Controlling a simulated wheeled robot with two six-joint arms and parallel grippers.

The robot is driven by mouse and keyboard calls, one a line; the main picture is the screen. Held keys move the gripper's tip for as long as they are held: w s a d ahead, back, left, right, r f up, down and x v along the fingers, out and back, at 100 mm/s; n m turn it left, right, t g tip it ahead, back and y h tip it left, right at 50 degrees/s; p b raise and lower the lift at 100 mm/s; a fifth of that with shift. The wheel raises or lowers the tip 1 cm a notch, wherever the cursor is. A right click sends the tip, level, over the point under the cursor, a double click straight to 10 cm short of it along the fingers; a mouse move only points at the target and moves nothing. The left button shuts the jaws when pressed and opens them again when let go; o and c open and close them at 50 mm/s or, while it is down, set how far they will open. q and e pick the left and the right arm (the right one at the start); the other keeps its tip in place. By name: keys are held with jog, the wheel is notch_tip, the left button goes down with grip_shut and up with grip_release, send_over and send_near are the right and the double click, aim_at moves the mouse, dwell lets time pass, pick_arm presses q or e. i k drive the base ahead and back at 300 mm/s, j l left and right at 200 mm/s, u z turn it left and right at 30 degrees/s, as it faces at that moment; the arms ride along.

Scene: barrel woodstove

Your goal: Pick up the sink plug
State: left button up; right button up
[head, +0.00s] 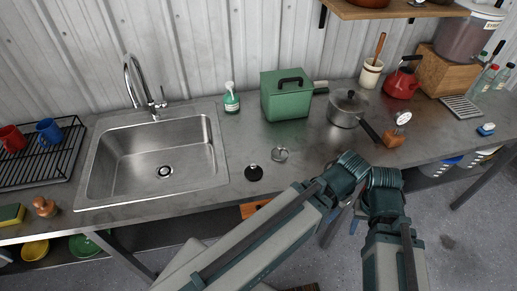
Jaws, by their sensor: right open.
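The sink plug (253,173), a small black disc with a light knob on top, lies on the steel counter (330,143) just right of the basin. A round metal strainer-like piece (280,154) lies close to its upper right, apart from it. My right gripper (357,218) is open, mostly hidden among my teal and grey arm links, below the counter's front edge and to the right of the plug. It is clear of the plug. My left gripper is not in view.
The sink basin (108,168) is left of the plug. A soap bottle (231,98), green box (287,102) and lidded pot (346,112) stand behind. A wooden-based gauge (395,136) sits at right. Counter around the plug is mostly bare.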

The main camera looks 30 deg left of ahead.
aim_at(253, 172)
jog(key=u, duration=1.15)
